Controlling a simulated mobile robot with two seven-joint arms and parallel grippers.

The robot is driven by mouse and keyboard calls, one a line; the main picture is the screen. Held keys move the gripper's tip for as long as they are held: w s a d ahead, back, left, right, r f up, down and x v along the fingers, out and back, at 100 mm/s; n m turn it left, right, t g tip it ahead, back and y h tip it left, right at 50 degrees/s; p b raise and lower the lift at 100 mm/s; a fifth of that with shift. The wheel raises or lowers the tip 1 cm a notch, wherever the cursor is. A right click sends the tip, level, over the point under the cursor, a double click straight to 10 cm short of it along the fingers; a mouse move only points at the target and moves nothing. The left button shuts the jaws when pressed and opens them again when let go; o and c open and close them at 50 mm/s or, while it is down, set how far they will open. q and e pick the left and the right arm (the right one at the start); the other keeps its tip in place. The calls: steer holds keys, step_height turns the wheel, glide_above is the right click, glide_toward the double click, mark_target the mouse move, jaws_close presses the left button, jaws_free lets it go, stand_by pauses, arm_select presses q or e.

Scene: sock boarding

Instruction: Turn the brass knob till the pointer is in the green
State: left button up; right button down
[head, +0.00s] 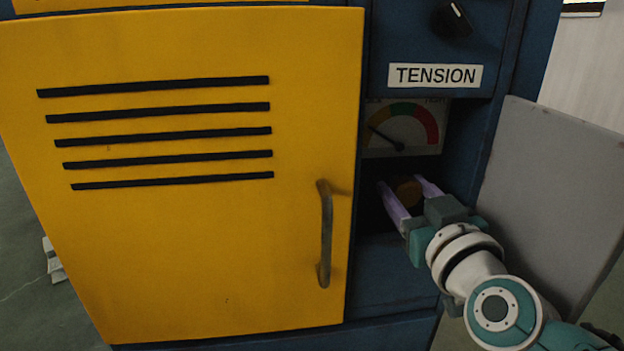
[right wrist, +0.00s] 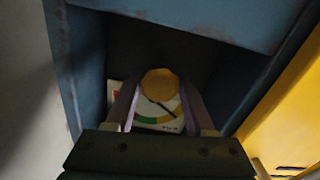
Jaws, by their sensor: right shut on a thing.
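The brass knob (head: 407,191) sits inside a dark recess in the blue cabinet, below the gauge. My right gripper (head: 401,183) reaches into the recess with its pale purple fingers on both sides of the knob and is shut on it. In the right wrist view the knob (right wrist: 160,82) shows as a round brass disc between the fingers. The gauge (head: 408,130) has a pale left part, a green band near the top and red at the right. Its pointer (head: 384,137) points up-left, left of the green. My left gripper is out of view.
A yellow door (head: 200,240) with a handle (head: 325,235) fills the left, beside the recess. A grey panel (head: 545,190) stands open at the right, near my arm. A TENSION label (head: 435,76) and a black dial (head: 453,18) are above.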

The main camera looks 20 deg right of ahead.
steer(key=shift+m, duration=0.3)
steer(key=m+p, duration=0.1)
steer(key=m, duration=0.1)
steer(key=shift+m, duration=0.3)
steer(key=m, duration=0.4)
steer(key=shift+m, duration=0.3)
steer(key=m, duration=0.5)
steer(key=shift+d+f, duration=0.1)
steer(key=m, duration=0.4)
steer(key=shift+m, duration=0.3)
steer(key=shift+c, duration=1.3)
jaws_free()
